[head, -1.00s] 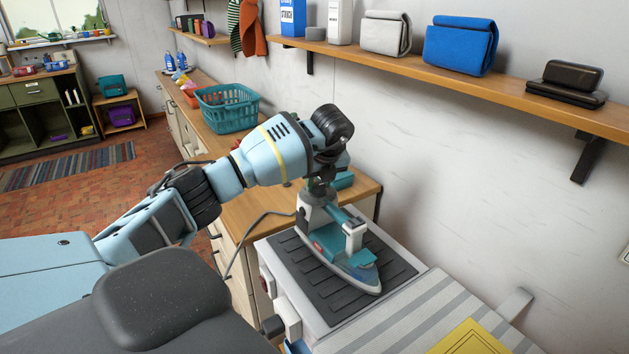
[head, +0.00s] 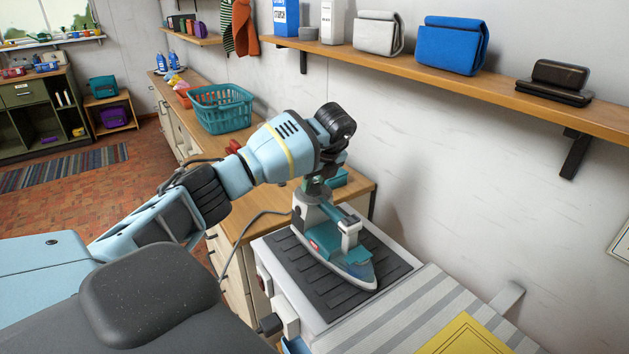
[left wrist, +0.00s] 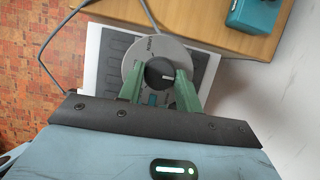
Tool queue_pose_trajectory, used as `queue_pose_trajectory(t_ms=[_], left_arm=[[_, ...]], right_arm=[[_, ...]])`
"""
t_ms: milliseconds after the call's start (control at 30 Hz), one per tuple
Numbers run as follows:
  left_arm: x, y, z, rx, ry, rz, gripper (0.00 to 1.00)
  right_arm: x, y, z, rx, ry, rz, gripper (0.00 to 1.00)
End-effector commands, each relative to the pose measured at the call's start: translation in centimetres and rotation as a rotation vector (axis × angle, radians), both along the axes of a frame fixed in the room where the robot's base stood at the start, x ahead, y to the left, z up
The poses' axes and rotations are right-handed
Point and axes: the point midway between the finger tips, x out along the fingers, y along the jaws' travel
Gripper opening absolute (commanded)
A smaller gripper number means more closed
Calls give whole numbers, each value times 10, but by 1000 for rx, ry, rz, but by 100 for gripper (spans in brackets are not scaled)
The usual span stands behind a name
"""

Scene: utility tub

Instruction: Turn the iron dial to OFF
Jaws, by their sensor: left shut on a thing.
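The teal and grey iron (head: 337,247) rests on a dark ribbed pad (head: 300,262) at the near end of the counter. In the left wrist view its round grey dial plate (left wrist: 147,52) carries a black dial knob (left wrist: 160,73) with a light pointer mark. My left gripper (head: 318,190) is over the rear of the iron. Its two green fingers (left wrist: 160,80) are shut on the dial knob, one on each side. The lettering around the dial is too small to read surely. My right gripper is in neither view.
A grey cord (head: 252,225) runs from the iron across the wooden counter (head: 240,208). A teal basket (head: 222,108) stands farther back. A striped ironing surface (head: 400,310) with a yellow cloth (head: 465,338) lies in front. A wall shelf (head: 470,85) hangs above.

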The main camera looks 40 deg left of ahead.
Motion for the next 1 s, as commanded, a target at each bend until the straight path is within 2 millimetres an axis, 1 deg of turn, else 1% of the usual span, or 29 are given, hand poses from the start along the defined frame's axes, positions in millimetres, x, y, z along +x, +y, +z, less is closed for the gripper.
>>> queue_pose_trajectory(t_ms=[33, 167, 200, 433, 533, 667, 900, 1000], left_arm=[[0, 0, 0, 0, 1, 1, 38], [0, 0, 0, 0, 0, 0, 55], [0, 0, 0, 0, 0, 0, 56], [0, 0, 0, 0, 0, 0, 56], [0, -2, 4, 0, -1, -2, 56], [-1, -8, 19, -1, -2, -2, 56], [-5, -22, 55, 0, -4, -2, 56], [-7, -26, 64, 0, -2, -1, 56]], right_arm=[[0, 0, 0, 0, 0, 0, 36], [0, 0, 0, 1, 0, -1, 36], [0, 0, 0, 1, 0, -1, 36], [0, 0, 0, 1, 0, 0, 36], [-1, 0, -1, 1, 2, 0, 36], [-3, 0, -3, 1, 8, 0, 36], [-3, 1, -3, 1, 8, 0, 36], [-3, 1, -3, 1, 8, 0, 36]])
